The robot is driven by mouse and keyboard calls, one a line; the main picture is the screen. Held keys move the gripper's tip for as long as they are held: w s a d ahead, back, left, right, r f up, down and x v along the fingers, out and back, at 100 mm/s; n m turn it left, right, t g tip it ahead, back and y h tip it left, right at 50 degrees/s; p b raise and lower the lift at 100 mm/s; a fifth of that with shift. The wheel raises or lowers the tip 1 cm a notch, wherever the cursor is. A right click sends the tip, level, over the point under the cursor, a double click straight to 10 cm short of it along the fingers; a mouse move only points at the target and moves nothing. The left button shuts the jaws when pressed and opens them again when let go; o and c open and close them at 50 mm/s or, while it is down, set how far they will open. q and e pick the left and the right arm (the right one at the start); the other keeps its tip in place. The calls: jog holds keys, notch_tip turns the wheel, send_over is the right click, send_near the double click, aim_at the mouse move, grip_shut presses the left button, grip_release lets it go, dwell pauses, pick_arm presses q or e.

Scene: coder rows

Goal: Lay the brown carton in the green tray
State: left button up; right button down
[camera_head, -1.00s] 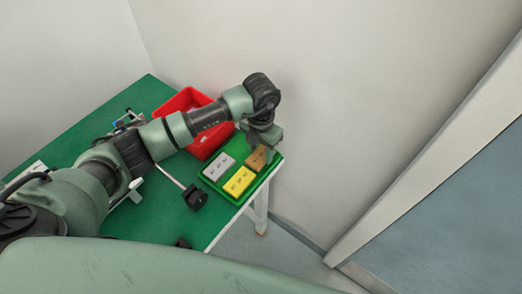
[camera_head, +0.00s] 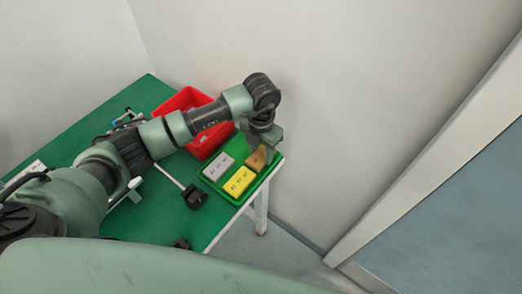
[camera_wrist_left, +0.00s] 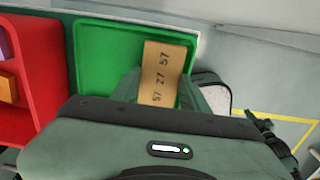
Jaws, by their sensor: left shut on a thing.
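The brown carton (camera_head: 257,159) is in my left gripper (camera_head: 266,152), at the far right corner of the green tray (camera_head: 232,199). In the wrist view the carton (camera_wrist_left: 163,68) shows printed numbers and sits between the two fingers, over the tray floor (camera_wrist_left: 100,50). The carton looks tilted in the head view; whether it touches the tray floor I cannot tell. A grey carton (camera_head: 218,167) and a yellow carton (camera_head: 239,182) lie in the tray beside it.
A red crate (camera_head: 183,100) stands just behind the tray, with things inside that show in the wrist view. A black-ended tool (camera_head: 195,197) is on the green table (camera_head: 150,215) left of the tray. The tray is near the table's right edge, close to the wall.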

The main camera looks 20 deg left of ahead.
pick_arm(q)
jog(key=shift+f+b, duration=0.3)
jog(key=shift+f, duration=0.1)
jog(key=o, duration=1)
notch_tip(320, 180, up, 8)
jog(key=shift+f+b, duration=0.1)
jog(key=shift+b, duration=0.6)
